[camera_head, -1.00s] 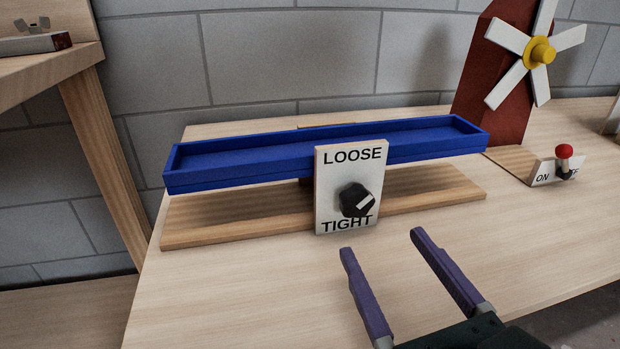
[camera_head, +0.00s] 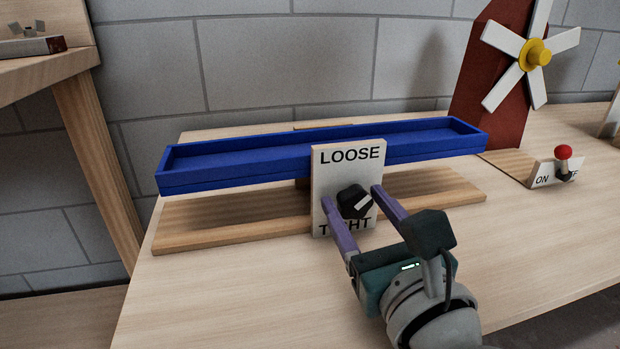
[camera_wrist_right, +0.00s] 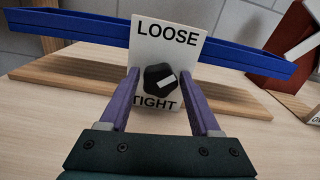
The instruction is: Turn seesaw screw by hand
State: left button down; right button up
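The seesaw's blue trough (camera_head: 240,158) tilts slightly, its left end lower in the head view. A white plate (camera_head: 325,180) marked LOOSE at the top and TIGHT at the bottom stands in front of its middle. The black screw knob (camera_head: 352,200) with a white pointer sits on the plate; the pointer slants toward the upper right. My right gripper (camera_head: 352,194) is open, its purple fingers on either side of the knob. In the right wrist view the knob (camera_wrist_right: 157,79) lies between the fingers, with gaps on both sides. My left gripper is out of view.
The seesaw's wooden base (camera_head: 215,222) rests on the wooden table (camera_head: 220,290). A red windmill (camera_head: 490,85) and an ON/OFF panel with a red-tipped lever (camera_head: 563,155) stand at the right. The table front left is clear.

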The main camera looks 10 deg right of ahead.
grip_shut()
